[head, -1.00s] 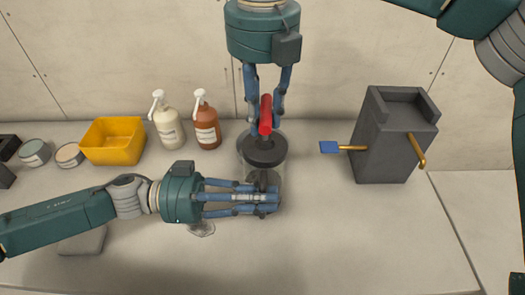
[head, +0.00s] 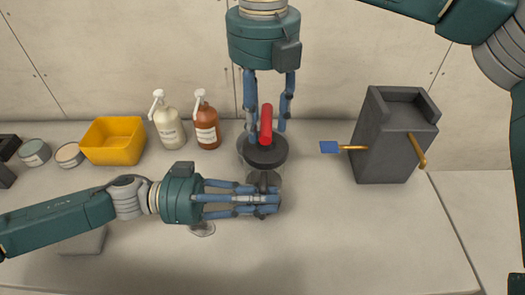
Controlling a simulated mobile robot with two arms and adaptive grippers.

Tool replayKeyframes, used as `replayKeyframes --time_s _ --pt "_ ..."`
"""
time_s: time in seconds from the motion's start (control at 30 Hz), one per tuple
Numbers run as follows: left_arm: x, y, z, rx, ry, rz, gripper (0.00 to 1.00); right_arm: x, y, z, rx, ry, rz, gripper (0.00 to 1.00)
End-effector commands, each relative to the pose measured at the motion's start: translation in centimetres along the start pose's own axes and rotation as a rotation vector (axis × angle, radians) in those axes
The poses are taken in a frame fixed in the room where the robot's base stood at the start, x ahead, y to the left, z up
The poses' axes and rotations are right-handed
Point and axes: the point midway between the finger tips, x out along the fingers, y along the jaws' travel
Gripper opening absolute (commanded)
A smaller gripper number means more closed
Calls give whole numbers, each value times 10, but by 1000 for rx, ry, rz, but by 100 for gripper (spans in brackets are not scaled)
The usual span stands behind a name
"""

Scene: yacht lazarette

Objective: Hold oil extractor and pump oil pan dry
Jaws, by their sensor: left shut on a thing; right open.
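The oil extractor has a red handle (head: 266,124) on a black round cap (head: 264,152) and stands upright on the counter. Its body below the cap is mostly hidden. My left gripper (head: 268,197) comes in level from the left and is shut on the extractor's body below the cap. My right gripper (head: 267,128) points down from above. It is open, with its fingers spread on both sides of the red handle and apart from it. I cannot make out an oil pan for certain.
A dark grey block (head: 385,150) with brass tubes and a blue tab (head: 330,147) stands to the right. A yellow bin (head: 113,141), a white pump bottle (head: 168,125), a brown pump bottle (head: 206,125) and tins (head: 69,155) line the back left. The front right counter is clear.

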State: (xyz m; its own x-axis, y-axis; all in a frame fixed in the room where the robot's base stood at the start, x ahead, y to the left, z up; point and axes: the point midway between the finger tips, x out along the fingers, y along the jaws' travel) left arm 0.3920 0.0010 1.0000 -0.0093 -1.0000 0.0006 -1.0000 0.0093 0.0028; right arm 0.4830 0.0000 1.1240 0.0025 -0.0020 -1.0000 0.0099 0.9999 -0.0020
Motion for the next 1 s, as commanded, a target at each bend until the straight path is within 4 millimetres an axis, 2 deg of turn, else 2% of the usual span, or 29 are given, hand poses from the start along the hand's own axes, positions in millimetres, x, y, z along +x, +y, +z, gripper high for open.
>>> replayKeyframes --time_s 0.6,1.0 --pt "-1 -3 0 5 -3 -8 0 -60 1 0 -1 0 1 41" --pt "-1 -3 0 5 -2 -7 0 -63 0 -1 -1 1 1 41"
